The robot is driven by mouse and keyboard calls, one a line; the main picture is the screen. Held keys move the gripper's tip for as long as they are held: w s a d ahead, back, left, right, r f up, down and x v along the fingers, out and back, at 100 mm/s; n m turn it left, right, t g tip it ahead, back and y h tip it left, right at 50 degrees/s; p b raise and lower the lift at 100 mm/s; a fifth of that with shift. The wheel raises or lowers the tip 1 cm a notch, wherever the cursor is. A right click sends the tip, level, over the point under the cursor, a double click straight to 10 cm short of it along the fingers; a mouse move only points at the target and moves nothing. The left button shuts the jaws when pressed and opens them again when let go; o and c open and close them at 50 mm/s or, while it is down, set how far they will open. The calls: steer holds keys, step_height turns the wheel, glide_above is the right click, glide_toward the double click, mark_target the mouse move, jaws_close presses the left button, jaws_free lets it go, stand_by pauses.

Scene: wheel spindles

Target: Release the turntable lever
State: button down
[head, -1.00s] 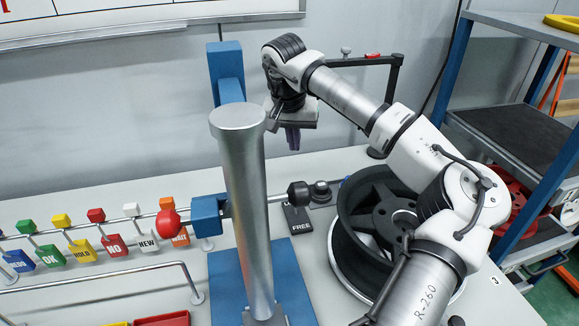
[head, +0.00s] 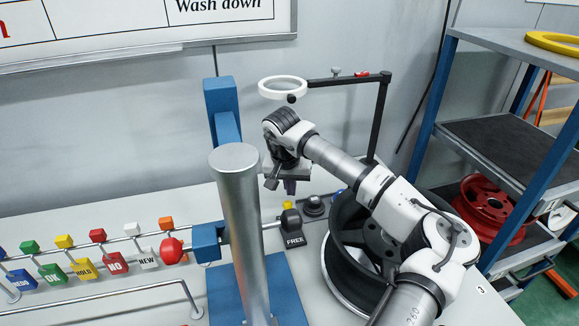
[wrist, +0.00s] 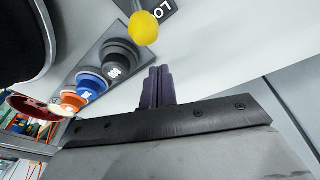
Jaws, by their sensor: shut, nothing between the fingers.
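The turntable lever shows as a yellow knob (head: 288,205) above a dark label plate reading FREE (head: 293,241). In the wrist view the yellow knob (wrist: 144,28) hangs by the part of the plate lettered LO (wrist: 163,10); the lever's stem is hidden. My gripper (head: 289,188) points down, its purple fingers shut and empty, just above and behind the knob in the head view. In the wrist view the fingertips (wrist: 157,70) are apart from the knob. A dark wheel (head: 343,235) sits on the turntable to the right, partly behind my arm.
Several dark, blue and orange buttons (wrist: 88,82) line a panel near the fingers. A magnifier ring (head: 283,87) hangs above. Shelves (head: 510,150) stand right.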

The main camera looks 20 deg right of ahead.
steer(key=shift+s+a+r+p, duration=0.2)
steer(key=shift+s+a+p, duration=0.15)
steer(key=shift+s, duration=0.4)
steer(key=shift+s+a+r+p, duration=0.15)
steer(key=shift+s+a+p, duration=0.15)
steer(key=shift+s, duration=0.4)
steer(key=shift+s+f+b, duration=0.1)
steer(key=shift+b, duration=0.5)
steer(key=shift+t+b, duration=0.5)
steer(key=shift+s, duration=0.15)
steer(key=shift+b, duration=0.45)
